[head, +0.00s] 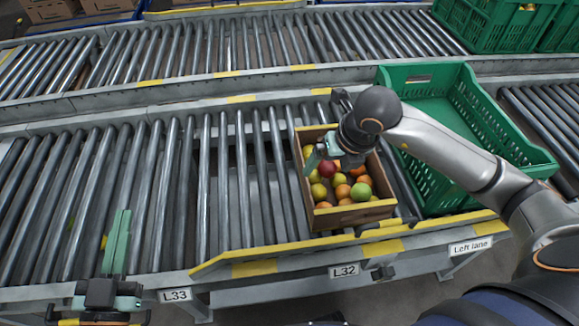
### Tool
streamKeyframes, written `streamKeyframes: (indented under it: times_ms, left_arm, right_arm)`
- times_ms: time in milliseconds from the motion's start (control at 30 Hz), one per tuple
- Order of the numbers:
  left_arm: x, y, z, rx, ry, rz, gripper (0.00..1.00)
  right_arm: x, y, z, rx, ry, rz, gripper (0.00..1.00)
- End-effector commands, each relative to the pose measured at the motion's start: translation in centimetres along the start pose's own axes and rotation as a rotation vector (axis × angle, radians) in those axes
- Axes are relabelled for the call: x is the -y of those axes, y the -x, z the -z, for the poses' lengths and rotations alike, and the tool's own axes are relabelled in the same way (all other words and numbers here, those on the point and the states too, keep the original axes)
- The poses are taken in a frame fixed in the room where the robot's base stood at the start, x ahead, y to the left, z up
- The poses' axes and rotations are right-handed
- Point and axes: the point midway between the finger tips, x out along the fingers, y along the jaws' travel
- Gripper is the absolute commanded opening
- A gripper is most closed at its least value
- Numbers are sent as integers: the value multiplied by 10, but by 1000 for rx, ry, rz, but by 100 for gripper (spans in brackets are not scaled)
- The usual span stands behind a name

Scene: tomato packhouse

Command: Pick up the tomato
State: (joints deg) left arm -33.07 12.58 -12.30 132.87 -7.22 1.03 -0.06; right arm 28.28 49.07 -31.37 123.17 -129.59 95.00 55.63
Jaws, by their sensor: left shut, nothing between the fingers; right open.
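A wooden crate (352,214) stands on the roller conveyor, right of the middle. It holds several round fruits in red, orange, yellow and green. A red tomato (327,169) lies toward the crate's left side, and a green one (361,191) lies near its front. My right gripper (318,161) reaches over the crate from the right, with its fingers close to the red tomato. It is open; whether it touches the tomato I cannot tell. Its wrist hides the crate's back part. My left gripper (121,218) is shut and empty, at the lower left over the rollers.
An empty green crate (430,75) stands directly right of the wooden crate. More green crates (487,26) stand at the back right, and cardboard boxes (48,10) at the back left. Yellow-marked rails (240,99) separate the conveyor lanes. The rollers left of the wooden crate are clear.

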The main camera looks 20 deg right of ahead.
Motion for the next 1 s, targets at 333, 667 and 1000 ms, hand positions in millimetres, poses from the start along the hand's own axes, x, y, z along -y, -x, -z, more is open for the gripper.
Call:
streamKeyframes:
  times_ms: [333,667,1000]
  left_arm:
    - [0,1,29,-143,-41,-2,0]
    - [-1,13,93,-410,-117,-12,0]
    - [-4,25,121,-536,-153,-19,0]
  right_arm:
    - [41,-11,-21,89,-50,168,98]
    - [48,-56,-25,89,-48,164,98]
    - [51,-74,-26,89,-47,164,98]
